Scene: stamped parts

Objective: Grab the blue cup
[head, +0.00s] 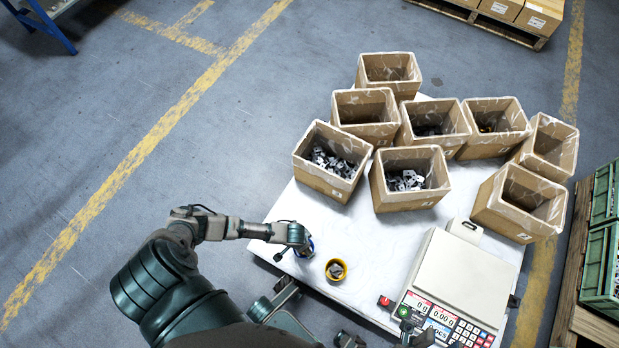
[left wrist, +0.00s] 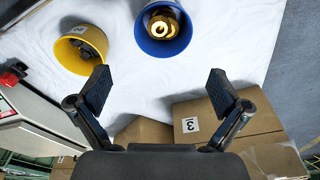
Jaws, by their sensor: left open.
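The blue cup (left wrist: 148,42) is at the top middle of the left wrist view, standing on the white tabletop with brass-coloured round parts inside. In the head view only a sliver of the blue cup (head: 310,248) shows, mostly hidden by my left gripper (head: 297,244). In the left wrist view my left gripper (left wrist: 160,88) is open and empty. Its two fingers are spread wide, and the blue cup lies beyond the fingertips, between their lines and not touched. Dark parts at the bottom edge of the head view may be my right gripper (head: 415,337); its fingers are unclear.
A yellow cup (head: 328,273) with grey parts stands close to the blue cup. Several cardboard boxes (head: 410,159), some with metal parts, fill the table's far side. A counting scale (head: 464,278) stands at right, with a red button (head: 384,301) beside it.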

